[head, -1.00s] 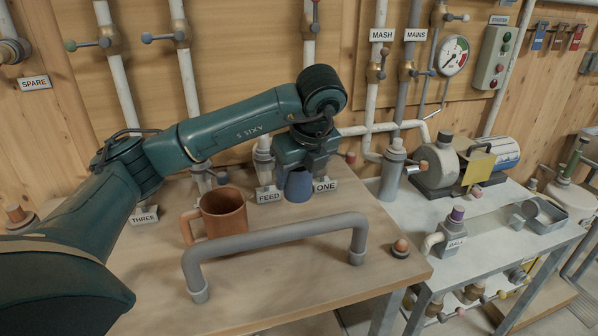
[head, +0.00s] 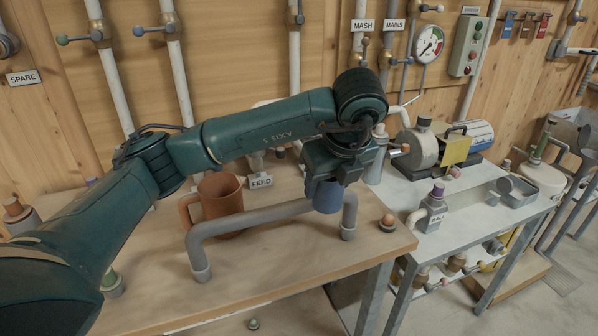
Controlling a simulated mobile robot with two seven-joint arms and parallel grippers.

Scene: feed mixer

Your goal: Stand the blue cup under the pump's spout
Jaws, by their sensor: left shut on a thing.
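The blue cup (head: 326,197) hangs under my left gripper (head: 328,180), which is shut on it. The gripper's fingers are mostly hidden behind its own body. The cup is above the wooden table, overlapping the right part of the grey pipe rail in the picture. The pump (head: 440,146) stands on the pale bench to the right, with a yellow plate on its front. A short spout with an orange-brown tip (head: 402,148) points from its left side, to the right of the cup. My right gripper is not in view.
A brown mug (head: 220,203) stands behind the grey rail (head: 255,220) on the wooden table (head: 290,270). A small egg-like knob (head: 388,221) sits near the table's right edge.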

